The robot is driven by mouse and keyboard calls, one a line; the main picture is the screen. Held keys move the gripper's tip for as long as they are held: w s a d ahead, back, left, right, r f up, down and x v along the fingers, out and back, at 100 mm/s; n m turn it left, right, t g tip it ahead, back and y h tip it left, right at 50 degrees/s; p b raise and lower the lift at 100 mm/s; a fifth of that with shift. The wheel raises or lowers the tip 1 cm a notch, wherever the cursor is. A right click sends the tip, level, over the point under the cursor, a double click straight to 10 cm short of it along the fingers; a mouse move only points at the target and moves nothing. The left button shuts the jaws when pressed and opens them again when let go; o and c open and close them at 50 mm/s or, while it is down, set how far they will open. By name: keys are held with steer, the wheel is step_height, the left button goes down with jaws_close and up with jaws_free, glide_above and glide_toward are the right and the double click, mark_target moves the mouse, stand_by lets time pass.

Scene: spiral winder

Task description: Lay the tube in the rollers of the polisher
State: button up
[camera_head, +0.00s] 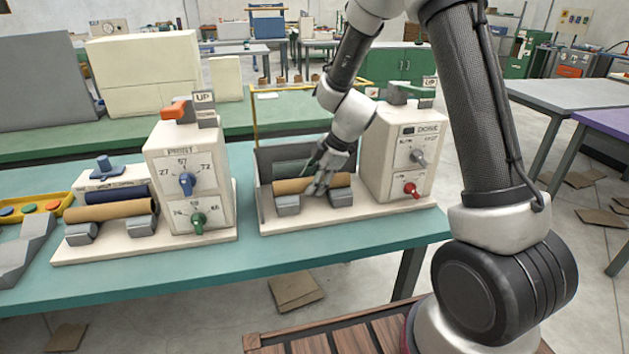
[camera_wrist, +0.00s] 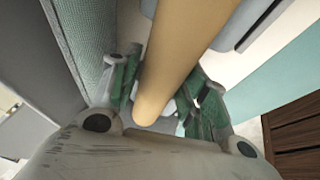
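The polisher (camera_head: 398,150) is the right-hand cream machine, with a base plate carrying two grey roller blocks (camera_head: 288,205) and (camera_head: 340,197). A tan tube (camera_head: 290,186) lies level over these blocks; I cannot tell whether it rests fully on them. My gripper (camera_head: 322,178) comes down from above near the tube's right part. In the wrist view, the tube (camera_wrist: 185,45) runs between the two green-padded fingers (camera_wrist: 165,95), one on each side. Its near end shows close to the palm. Whether the pads press on it is unclear.
The printer (camera_head: 185,175) stands to the left, with another tan tube (camera_head: 110,211) on its grey blocks. A dark panel (camera_head: 265,165) stands behind the polisher's rollers. A yellow tray (camera_head: 40,207) sits at the far left. The teal table's front strip (camera_head: 330,255) is clear.

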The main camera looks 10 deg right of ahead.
steer(key=shift+o, duration=1.3)
steer(key=shift+r, duration=0.1)
steer(key=v, duration=1.1)
steer(key=shift+s+d+r, duration=0.15)
steer(key=shift+r, duration=0.2)
step_height(320, 180, up, 7)
